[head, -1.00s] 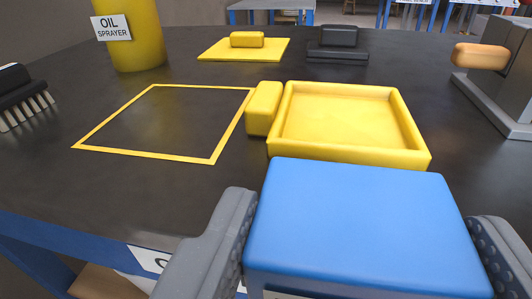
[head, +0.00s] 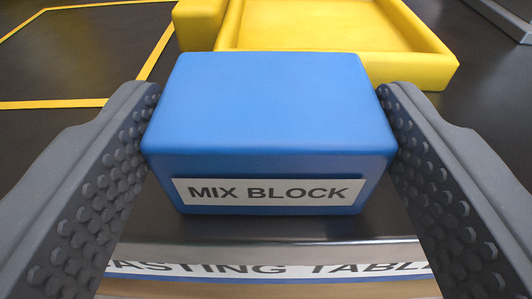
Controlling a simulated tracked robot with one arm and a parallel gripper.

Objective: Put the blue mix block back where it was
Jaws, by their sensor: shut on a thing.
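The blue mix block (head: 270,105), with a white label reading "MIX BLOCK", is upright in the middle of the head view. My gripper (head: 270,120) is shut on it, with one grey studded finger against its left side and one against its right. The block is at the front edge of the black table. Whether its underside touches the table cannot be told. A yellow tray (head: 440,65) lies just behind the block, partly hidden by it. A yellow outlined square (head: 60,104) is on the table at the upper left.
A yellow block-like handle (head: 200,25) adjoins the tray's left side. The table's front edge (head: 270,250), with a "CASTING TABLE" sign partly in view, runs below the block. Bare black table (head: 60,50) lies inside the square. A grey edge (head: 515,20) shows at the upper right.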

